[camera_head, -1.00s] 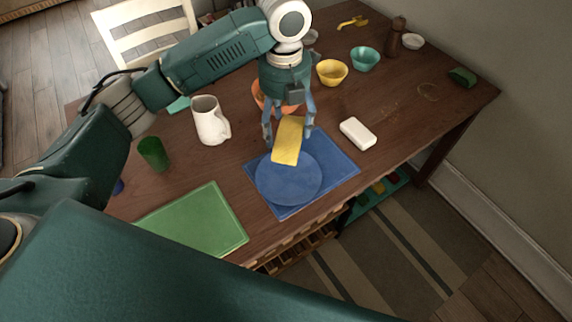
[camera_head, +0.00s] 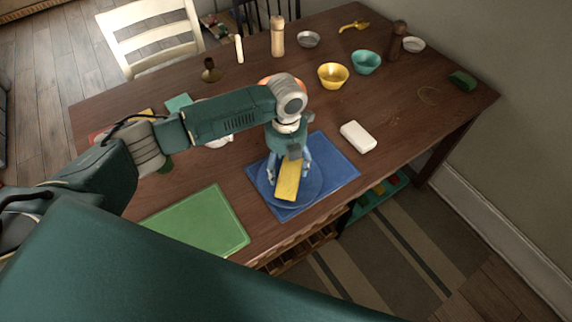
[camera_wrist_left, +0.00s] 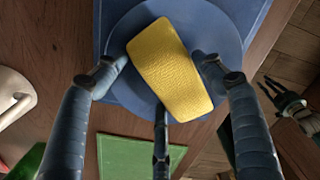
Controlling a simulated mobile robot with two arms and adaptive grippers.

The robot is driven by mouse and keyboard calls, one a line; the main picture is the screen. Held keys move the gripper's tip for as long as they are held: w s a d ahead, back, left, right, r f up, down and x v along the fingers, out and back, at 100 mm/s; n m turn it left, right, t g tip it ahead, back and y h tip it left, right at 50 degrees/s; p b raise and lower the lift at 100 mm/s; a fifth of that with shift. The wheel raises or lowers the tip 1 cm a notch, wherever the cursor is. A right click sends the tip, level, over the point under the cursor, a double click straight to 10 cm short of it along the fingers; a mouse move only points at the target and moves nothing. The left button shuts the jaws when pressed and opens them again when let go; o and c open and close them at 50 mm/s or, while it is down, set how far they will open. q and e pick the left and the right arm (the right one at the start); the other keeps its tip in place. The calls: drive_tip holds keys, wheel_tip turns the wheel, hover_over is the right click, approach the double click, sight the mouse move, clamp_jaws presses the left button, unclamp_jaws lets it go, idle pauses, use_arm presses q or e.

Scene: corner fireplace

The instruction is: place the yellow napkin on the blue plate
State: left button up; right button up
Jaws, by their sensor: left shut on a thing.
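The yellow napkin (camera_head: 287,182) is a folded rectangle held by my left gripper (camera_head: 290,172) over the blue plate (camera_head: 314,187). In the left wrist view the napkin (camera_wrist_left: 170,68) lies between the fingers of my left gripper (camera_wrist_left: 160,75), with the blue plate (camera_wrist_left: 205,28) behind it. The gripper is shut on the napkin. I cannot tell whether the napkin's underside touches the plate. The plate lies on a blue mat (camera_head: 345,170).
A green mat (camera_head: 200,222) lies left of the blue mat. A white block (camera_head: 357,136) lies to its right. Yellow (camera_head: 332,75) and teal (camera_head: 365,62) bowls stand farther back. The white pitcher (camera_wrist_left: 10,95) is beside the gripper in the wrist view.

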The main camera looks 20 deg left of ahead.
sight(286, 168)
use_arm(q)
drive_tip(key=shift+f, duration=0.1)
drive_tip(key=o, duration=1.1)
drive_tip(key=shift+c, duration=0.2)
wheel_tip(286, 168, up, 12)
drive_tip(key=b, duration=0.1)
drive_tip(key=shift+r, duration=0.2)
drive_tip(key=shift+f, duration=0.1)
